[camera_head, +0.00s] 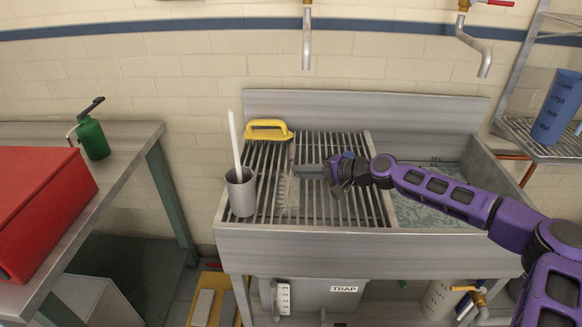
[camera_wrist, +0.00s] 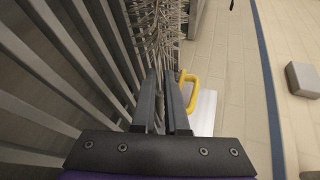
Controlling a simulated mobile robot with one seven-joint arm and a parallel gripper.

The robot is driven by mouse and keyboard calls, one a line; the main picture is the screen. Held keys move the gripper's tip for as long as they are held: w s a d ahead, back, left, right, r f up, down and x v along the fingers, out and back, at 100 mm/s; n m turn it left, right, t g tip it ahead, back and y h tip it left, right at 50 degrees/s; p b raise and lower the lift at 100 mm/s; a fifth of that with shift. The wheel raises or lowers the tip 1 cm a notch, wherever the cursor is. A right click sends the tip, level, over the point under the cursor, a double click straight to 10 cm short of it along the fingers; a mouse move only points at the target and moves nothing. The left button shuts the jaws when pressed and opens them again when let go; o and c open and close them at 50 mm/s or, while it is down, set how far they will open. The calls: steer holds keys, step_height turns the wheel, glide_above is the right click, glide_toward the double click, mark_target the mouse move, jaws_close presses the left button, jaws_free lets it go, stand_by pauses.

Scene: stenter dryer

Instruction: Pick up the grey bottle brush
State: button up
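The grey bottle brush (camera_head: 289,194) shows pale bristles over the bars of the sink's drain rack, just left of my fingertips. Its bristles also fill the upper middle of the wrist view (camera_wrist: 155,30), beyond the fingertips. My gripper (camera_head: 298,171) points left over the rack, its tips at the upper end of the bristles. In the wrist view its two dark fingers (camera_wrist: 160,75) lie close together with a narrow gap. I cannot tell whether the brush's handle is between them, or whether the brush touches the rack.
A grey cup (camera_head: 241,196) with a white rod stands at the rack's left. A yellow-handled brush (camera_head: 268,130) lies at the back, also seen in the wrist view (camera_wrist: 187,90). The basin (camera_head: 436,212) is right; a red box (camera_head: 45,215) stands left.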

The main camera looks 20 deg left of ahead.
steer(key=shift+x, duration=1.15)
jaws_close()
stand_by(0.5)
